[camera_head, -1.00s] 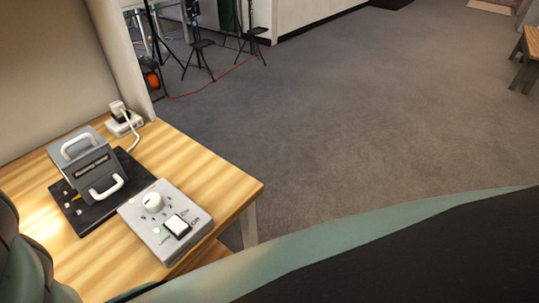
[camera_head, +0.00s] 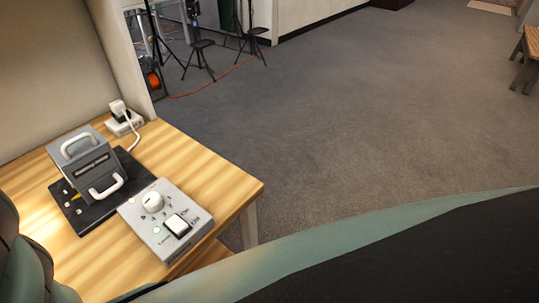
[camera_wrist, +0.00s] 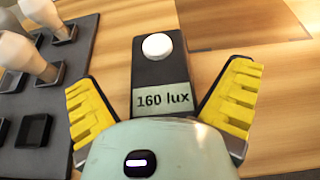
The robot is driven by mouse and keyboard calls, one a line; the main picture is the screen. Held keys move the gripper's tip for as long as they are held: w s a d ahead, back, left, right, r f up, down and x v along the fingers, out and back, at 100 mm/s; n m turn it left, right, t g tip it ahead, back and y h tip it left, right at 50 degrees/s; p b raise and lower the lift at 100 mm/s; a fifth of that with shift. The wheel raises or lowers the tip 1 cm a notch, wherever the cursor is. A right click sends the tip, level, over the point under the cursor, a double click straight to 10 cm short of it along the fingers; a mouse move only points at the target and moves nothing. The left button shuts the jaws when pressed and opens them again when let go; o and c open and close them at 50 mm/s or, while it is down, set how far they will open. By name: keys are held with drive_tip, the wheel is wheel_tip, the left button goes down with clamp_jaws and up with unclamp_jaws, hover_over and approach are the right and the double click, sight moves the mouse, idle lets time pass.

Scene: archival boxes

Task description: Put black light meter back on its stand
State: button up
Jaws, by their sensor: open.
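The black light meter (camera_wrist: 158,72) shows in the wrist view, with a white round dome near its far end and a display reading "160 lux". My gripper (camera_wrist: 162,92) is open. Its yellow-padded fingers stand on either side of the meter, with a visible gap on both sides. The meter's near end is hidden behind my gripper's body. The meter and my fingertips do not show in the head view.
Left of the meter is a dark board (camera_wrist: 85,30) with white bulbs (camera_wrist: 18,50) and empty square sockets. The head view shows a grey handled device (camera_head: 90,165) on a black base, a grey control box (camera_head: 165,222) with dial and switch, and a power plug (camera_head: 122,118). Open carpet lies beyond.

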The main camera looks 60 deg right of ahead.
drive_tip(key=shift+r, duration=0.2)
drive_tip(key=shift+s, duration=0.35)
drive_tip(key=d+b+v, duration=0.1)
drive_tip(key=v, duration=1)
drive_tip(key=shift+s+a, duration=0.2)
drive_tip(key=shift+a, duration=0.3)
